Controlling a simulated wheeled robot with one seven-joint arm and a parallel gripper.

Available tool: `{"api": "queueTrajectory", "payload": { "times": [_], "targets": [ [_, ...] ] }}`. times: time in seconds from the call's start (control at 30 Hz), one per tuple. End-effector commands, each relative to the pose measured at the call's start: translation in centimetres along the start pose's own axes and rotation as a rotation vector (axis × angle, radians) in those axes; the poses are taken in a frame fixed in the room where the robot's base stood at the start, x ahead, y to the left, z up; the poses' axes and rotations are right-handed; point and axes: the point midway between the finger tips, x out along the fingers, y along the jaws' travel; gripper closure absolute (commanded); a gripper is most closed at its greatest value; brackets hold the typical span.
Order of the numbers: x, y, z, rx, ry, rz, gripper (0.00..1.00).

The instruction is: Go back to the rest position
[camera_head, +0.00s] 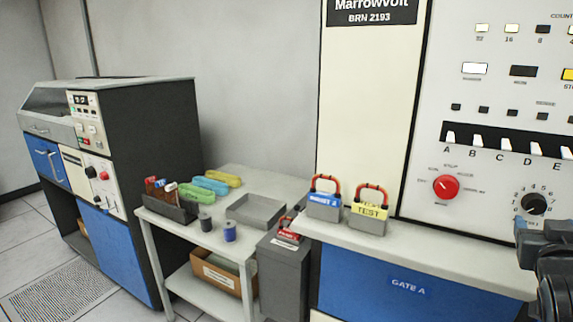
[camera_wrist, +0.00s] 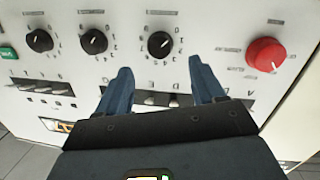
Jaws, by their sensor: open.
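My gripper (camera_wrist: 158,67) is open in the wrist view, its two blue fingers apart with nothing between them. It is in front of the machine's control panel, over the row of switches (camera_wrist: 152,98); whether it touches them I cannot tell. A red knob (camera_wrist: 266,54) is to the right of the fingers and black dials (camera_wrist: 160,44) are above them. In the head view the dark end of my arm is at the right edge, by the black rotary dial (camera_head: 533,205). The red knob (camera_head: 446,187) and the switch row (camera_head: 508,147) show clear of it.
A ledge (camera_head: 440,258) below the panel holds a blue padlock-like block (camera_head: 323,206) and a yellow one (camera_head: 369,214). To the left, a table (camera_head: 240,182) holds a grey tray (camera_head: 256,210), coloured rolls and spools. A blue-and-black cabinet (camera_head: 150,150) stands further left.

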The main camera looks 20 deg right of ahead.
Motion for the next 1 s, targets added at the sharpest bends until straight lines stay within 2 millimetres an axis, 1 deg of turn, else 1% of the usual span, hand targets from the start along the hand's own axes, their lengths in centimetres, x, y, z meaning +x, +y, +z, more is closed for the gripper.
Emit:
{"api": "queueTrajectory", "payload": {
  "times": [0.07, 0.13, 0.17, 0.27, 0.37, 0.4, 0.47, 0.6, 0.67, 0.7, 0.77, 0.8, 0.93, 1.0],
  "targets": [
    [-0.4, -0.4, 0.5, -0.009, -0.001, -0.016, 0.32],
    [-1.3, -1.3, 1.4, -0.025, 0.002, -0.049, 0.32],
    [-1.8, -1.8, 1.9, -0.035, 0.004, -0.07, 0.32],
    [-4.5, -4.0, 4.2, -0.071, 0.012, -0.162, 0.32],
    [-8.0, -6.1, 6.6, -0.102, 0.023, -0.271, 0.32],
    [-9.4, -6.8, 7.6, -0.111, 0.026, -0.313, 0.32],
    [-11.7, -7.8, 8.9, -0.123, 0.029, -0.377, 0.32],
    [-17.3, -9.1, 11.6, -0.133, 0.031, -0.518, 0.32],
    [-19.8, -9.4, 12.6, -0.132, 0.03, -0.577, 0.32],
    [-21.5, -9.5, 13.2, -0.129, 0.028, -0.614, 0.32],
    [-23.9, -9.4, 14.0, -0.123, 0.023, -0.667, 0.32],
    [-25.6, -9.4, 14.5, -0.116, 0.018, -0.702, 0.32],
    [-30.8, -8.4, 15.6, -0.091, 0.0, -0.803, 0.32],
    [-33.5, -7.6, 15.9, -0.072, -0.013, -0.851, 0.32]
  ]
}}
